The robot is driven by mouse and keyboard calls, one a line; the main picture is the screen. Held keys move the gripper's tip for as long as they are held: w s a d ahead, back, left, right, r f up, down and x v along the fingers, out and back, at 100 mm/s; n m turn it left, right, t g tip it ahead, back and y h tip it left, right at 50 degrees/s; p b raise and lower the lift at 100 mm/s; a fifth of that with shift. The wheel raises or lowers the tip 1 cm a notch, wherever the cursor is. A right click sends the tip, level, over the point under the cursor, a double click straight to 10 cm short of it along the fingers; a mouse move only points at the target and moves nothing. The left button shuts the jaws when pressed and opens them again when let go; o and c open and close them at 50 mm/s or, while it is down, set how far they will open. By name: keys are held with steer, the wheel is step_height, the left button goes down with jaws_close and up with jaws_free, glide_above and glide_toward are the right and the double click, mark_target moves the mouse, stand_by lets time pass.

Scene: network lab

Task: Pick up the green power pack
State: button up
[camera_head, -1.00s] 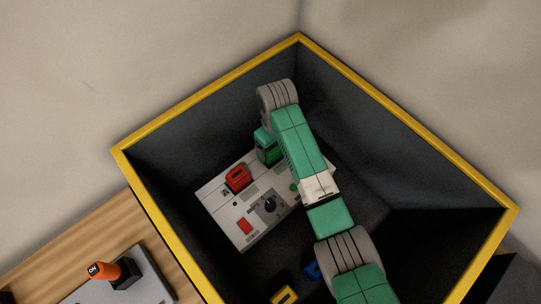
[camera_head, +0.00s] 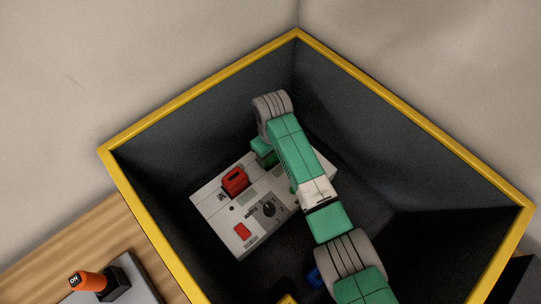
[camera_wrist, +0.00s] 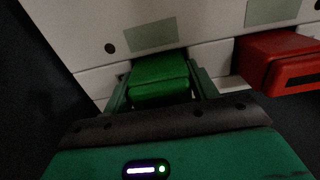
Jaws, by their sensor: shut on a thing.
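The green power pack (camera_wrist: 160,80) sits between the two fingers of my gripper (camera_wrist: 162,92) in the wrist view, and the fingers are shut on it. Its far end is up against the pale panel (camera_wrist: 120,30), below a grey-green label; I cannot tell whether it is still seated in a slot. In the head view my arm hides the pack and the fingertips; only my green wrist (camera_head: 262,150) shows beside the white panel (camera_head: 215,212).
A red pack (camera_head: 234,181) stands in the panel left of my wrist; the wrist view shows it to the right (camera_wrist: 280,62). A black knob (camera_head: 267,209) and a red button are nearer. Dark walls with a yellow rim (camera_head: 190,93) surround the panel. A blue thing (camera_head: 313,276) lies below.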

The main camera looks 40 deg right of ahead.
step_height(320, 180, up, 10)
steer(key=p, duration=0.5)
